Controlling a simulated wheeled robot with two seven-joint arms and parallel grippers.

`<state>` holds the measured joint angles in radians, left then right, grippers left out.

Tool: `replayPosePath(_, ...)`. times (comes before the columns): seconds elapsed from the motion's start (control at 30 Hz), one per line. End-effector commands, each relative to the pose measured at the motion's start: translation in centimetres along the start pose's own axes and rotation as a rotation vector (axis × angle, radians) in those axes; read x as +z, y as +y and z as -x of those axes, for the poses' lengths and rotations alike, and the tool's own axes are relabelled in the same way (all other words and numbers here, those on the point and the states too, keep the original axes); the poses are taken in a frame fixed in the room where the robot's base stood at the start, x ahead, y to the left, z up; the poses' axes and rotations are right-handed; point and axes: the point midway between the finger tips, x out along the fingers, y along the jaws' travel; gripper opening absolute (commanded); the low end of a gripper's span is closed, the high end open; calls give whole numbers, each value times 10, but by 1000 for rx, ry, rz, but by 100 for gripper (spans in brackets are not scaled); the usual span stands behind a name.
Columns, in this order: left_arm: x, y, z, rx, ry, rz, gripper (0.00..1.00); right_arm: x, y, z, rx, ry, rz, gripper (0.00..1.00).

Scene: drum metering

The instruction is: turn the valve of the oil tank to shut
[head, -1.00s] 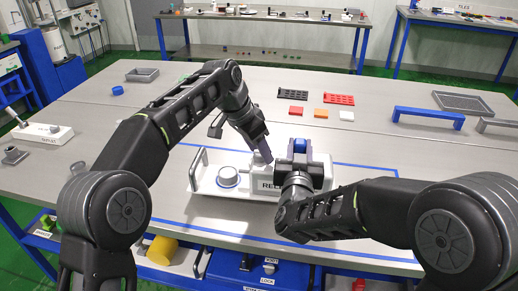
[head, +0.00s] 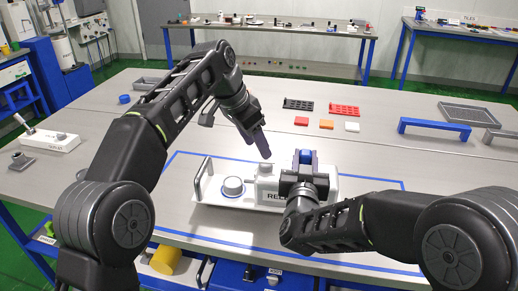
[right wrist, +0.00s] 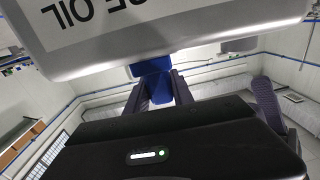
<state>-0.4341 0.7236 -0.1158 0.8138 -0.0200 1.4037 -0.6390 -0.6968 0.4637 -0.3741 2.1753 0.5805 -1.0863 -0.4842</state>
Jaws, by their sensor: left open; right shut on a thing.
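The oil tank (head: 266,188) is a white box with dark lettering, partly hidden by my right arm in the head view. It stands on a white tray with a handle (head: 205,168). Its lettered side also shows upside down in the right wrist view (right wrist: 190,28). A grey round cap (head: 266,169) is on its top left. My right gripper (head: 304,160) is shut on a blue valve part (right wrist: 152,68) at the tank; the valve's angle cannot be told. My left gripper (head: 264,150) is open and empty, just above the grey cap, apparently apart from it.
A white round container (head: 233,187) stands on the tray left of the tank. Behind are red, orange and white blocks (head: 326,124) and black and red racks (head: 344,111). A blue bridge-shaped frame (head: 434,129) stands at the right. The table between is clear.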

Motion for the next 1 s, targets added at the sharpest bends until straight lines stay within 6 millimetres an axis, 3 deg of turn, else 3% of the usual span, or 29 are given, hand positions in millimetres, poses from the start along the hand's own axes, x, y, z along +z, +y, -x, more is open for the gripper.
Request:
replayPosePath(0.43, 0, 0, 4, -1, 2, 0, 55, -4, 0, -1, 0, 9, -4, 0)
replayPosePath(0.47, 0, 0, 4, -1, 2, 0, 55, -4, 0, -1, 0, 9, -4, 29)
replayPosePath(0.5, 0, 0, 4, -1, 2, 0, 55, -4, 0, -1, 0, 9, -4, 33)
replayPosePath(0.77, 0, 0, 4, -1, 2, 0, 55, -2, 0, 0, 0, 4, -2, 54)
replayPosePath(1.0, 0, 0, 4, 0, 2, 0, 55, -1, 0, 0, 0, 2, -1, 54)
